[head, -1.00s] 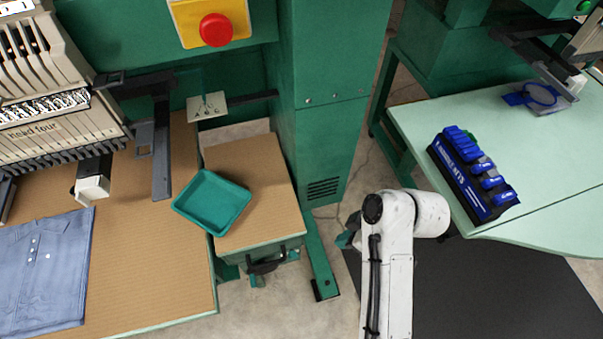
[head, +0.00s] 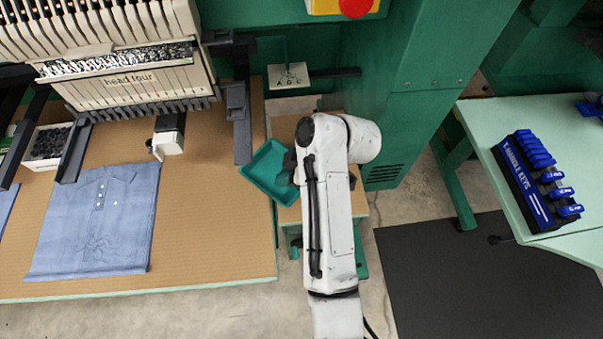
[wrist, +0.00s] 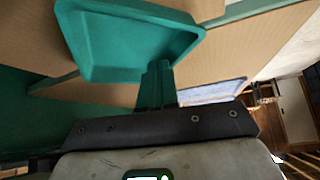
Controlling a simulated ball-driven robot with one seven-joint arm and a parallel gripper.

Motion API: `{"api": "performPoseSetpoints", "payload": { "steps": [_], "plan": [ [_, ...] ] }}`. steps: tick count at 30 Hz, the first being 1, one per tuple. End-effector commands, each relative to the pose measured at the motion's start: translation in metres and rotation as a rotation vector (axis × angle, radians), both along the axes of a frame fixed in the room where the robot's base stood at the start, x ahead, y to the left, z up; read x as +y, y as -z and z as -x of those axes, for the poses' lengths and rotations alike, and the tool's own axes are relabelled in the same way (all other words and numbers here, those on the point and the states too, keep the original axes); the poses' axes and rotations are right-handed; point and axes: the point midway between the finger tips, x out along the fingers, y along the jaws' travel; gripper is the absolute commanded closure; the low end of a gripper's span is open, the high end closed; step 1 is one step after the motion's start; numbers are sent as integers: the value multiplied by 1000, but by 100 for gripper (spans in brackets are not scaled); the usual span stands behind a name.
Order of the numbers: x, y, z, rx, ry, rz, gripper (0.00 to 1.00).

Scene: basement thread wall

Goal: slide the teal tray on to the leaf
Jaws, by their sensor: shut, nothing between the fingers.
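The teal tray (head: 263,174) lies tilted in plan across the seam between the large brown tabletop (head: 205,225) and a smaller brown-topped surface (head: 289,214), which looks like the leaf. My white arm hides the tray's right end and much of the leaf. In the wrist view, the tray (wrist: 125,42) is just beyond my gripper (wrist: 157,68). The teal-green fingers are shut and empty, with their tips close against the tray's near side. I cannot tell whether they touch it. In the head view my gripper (head: 290,163) shows only as a dark part beside the tray.
A blue shirt (head: 100,220) lies on the tabletop left of the tray. The embroidery head (head: 125,75) and a dark bracket (head: 238,120) stand behind. The green machine column (head: 400,120) rises at the right. A pale green table (head: 500,120) holds a blue key rack (head: 540,180).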

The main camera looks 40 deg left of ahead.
Motion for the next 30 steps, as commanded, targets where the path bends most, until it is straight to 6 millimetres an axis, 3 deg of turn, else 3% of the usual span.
{"api": "performPoseSetpoints", "payload": {
  "steps": [9, 15, 30],
  "plan": [
    [47, -2, 33, 0, -2, 1, 100],
    [46, 15, 32, -1, 1, 2, 100],
    [40, 22, 31, 3, 2, 11, 100]
  ]
}}
